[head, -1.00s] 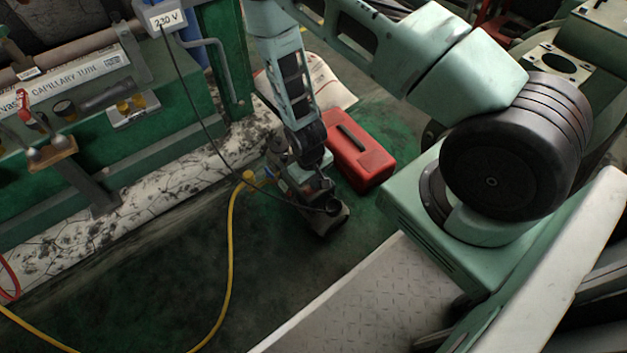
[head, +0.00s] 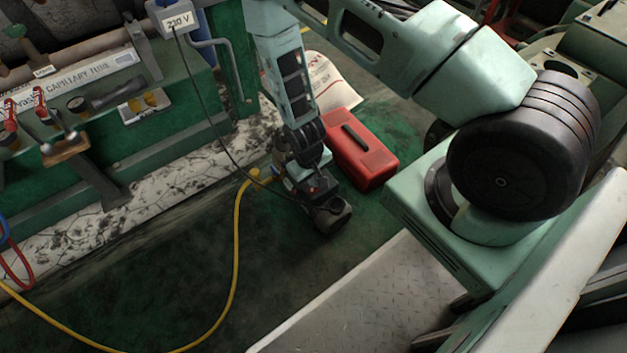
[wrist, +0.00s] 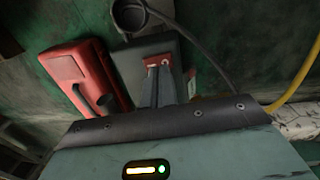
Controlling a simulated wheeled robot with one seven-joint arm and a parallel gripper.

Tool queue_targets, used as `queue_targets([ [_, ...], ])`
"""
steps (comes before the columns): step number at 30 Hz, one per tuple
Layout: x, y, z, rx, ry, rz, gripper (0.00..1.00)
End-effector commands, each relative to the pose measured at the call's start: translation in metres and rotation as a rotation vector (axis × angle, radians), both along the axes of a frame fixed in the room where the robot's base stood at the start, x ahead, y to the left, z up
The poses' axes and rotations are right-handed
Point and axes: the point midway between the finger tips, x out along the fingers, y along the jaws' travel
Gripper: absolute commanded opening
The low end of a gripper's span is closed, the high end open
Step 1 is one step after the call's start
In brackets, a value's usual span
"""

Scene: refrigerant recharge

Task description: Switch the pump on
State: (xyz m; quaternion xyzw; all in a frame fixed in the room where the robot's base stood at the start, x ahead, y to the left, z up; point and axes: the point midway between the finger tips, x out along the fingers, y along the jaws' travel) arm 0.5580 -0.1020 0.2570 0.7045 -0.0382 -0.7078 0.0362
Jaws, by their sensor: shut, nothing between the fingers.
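The pump (head: 328,214) is a dark grey machine on the green floor, with a round motor end. It also shows in the wrist view (wrist: 143,62), with the round end at the top. My gripper (wrist: 160,70) is shut and empty over the pump. Its fingertips are at a small red part, apparently the switch (wrist: 152,62), on top of the pump. I cannot tell whether they press it or which way it is set. In the head view my gripper (head: 310,178) reaches down to the pump, and my wrist hides part of it.
A red toolbox (head: 372,166) stands just right of the pump. A yellow hose (head: 236,240) runs from the pump's left side across the floor. A dark cable (head: 205,110) leads from the 230 V box (head: 176,18) to the pump. A green bench (head: 110,150) stands at left.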

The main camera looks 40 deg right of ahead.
Motion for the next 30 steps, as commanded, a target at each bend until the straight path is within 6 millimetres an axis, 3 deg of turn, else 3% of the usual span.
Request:
queue_targets([
  [1,0.003,0.0,0.016,0.0,-0.001,-0.001,0.0],
  [15,0.006,0.01,0.104,0.0,-0.001,0.0,0.0],
  [21,0.006,0.013,0.119,0.0,-0.001,-0.001,0.0],
  [30,0.006,0.013,0.12,0.0,0.0,-0.001,0.0],
])
